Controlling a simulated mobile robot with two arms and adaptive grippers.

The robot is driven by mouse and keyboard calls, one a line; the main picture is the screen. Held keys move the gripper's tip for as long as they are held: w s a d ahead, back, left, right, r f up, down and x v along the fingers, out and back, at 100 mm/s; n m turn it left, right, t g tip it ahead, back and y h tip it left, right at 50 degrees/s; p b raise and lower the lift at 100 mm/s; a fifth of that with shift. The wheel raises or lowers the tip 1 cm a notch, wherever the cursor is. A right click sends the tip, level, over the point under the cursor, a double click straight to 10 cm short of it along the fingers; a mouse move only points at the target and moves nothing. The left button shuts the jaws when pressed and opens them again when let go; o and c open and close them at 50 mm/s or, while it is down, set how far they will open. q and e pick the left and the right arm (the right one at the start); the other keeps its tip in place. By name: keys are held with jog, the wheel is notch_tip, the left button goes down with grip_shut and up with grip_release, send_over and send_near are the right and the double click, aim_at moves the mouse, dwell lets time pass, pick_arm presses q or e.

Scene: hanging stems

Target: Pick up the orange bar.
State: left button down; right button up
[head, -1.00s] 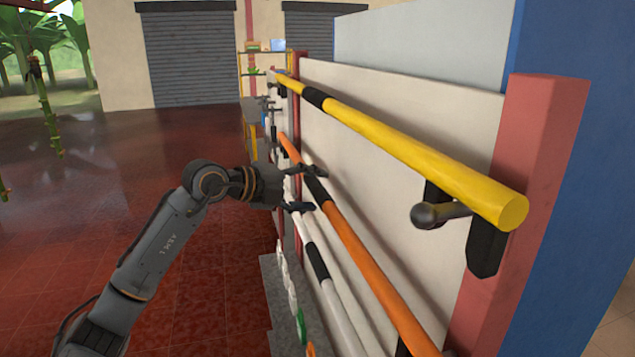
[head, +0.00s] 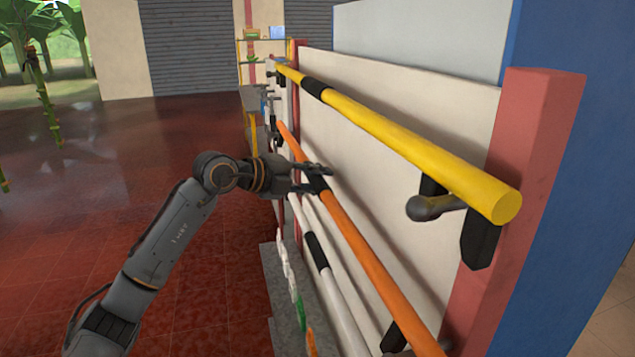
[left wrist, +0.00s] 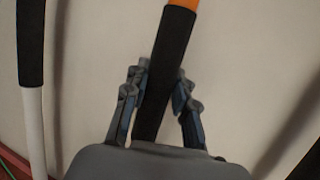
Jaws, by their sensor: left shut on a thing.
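The orange bar (head: 360,247) runs along the wall rack, below the yellow bar, with a black grip section near its middle. My left gripper (head: 318,178) is at that black section, with its fingers shut on it. In the left wrist view the black section (left wrist: 168,70) passes between the two fingers (left wrist: 160,100), with orange showing at the top. The bar still lies along the rack. My right gripper is not in view.
A yellow bar (head: 400,142) rests on hooks above the orange one. A white bar (head: 340,305) with a black band hangs below. A red post (head: 535,160) stands at the near right. Open red floor (head: 120,230) lies to the left.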

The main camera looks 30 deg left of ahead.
pick_arm(q)
jog(key=shift+f, duration=0.1)
dwell(0.3)
jog(key=shift+a+r+b, duration=0.2)
jog(key=shift+r+b, duration=0.35)
jog(key=shift+r, duration=0.2)
jog(key=s+d+r+b, duration=0.2)
jog(key=s+r+b, duration=0.3)
jog(key=s+r, duration=0.6)
jog(key=s, duration=0.2)
jog(key=shift+s+r, duration=0.3)
jog(key=shift+s, duration=0.1)
jog(key=s+a+b, duration=0.7)
jog(key=s, duration=0.1)
jog(key=shift+s, duration=0.2)
